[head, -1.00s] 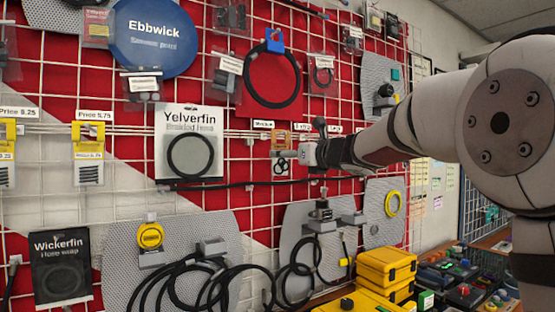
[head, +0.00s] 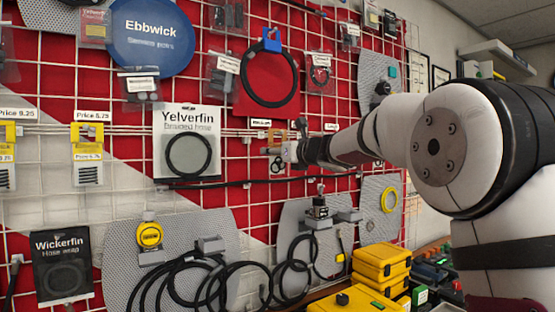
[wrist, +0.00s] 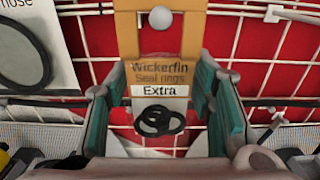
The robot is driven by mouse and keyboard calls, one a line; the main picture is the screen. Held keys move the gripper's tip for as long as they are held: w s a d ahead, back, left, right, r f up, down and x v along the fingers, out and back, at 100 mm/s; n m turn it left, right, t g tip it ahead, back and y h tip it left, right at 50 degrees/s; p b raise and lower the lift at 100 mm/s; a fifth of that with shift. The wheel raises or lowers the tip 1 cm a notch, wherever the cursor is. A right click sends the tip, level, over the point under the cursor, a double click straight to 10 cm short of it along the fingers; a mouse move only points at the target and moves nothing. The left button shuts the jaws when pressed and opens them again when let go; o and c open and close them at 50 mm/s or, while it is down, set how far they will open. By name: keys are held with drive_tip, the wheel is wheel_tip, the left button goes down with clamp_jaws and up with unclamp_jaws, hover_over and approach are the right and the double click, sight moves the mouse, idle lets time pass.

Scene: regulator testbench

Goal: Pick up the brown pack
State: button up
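The brown pack (wrist: 158,75) hangs on the wire grid, seen in the wrist view. It has a brown card top, a label reading "Wickerfin Seal rings" and "Extra", and black rings at the bottom. It also shows in the head view (head: 277,137), partly hidden by my gripper. My gripper (wrist: 165,92) is open, with one teal-padded finger on each side of the pack. Whether the pads touch the pack's edges I cannot tell. In the head view my gripper (head: 280,152) is at the pack, reaching in from the right.
The Yelverfin hose pack (head: 190,143) hangs left of the brown pack. A black hose ring (head: 268,75) hangs above it. A black bar (head: 235,183) runs across below. Yellow cases (head: 383,262) stand at the lower right.

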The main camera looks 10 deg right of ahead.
drive_tip(key=shift+r, duration=0.1)
drive_tip(key=shift+r, duration=0.25)
drive_tip(key=b+v, duration=0.2)
drive_tip(key=v, duration=1.6)
drive_tip(key=shift+r, duration=0.45)
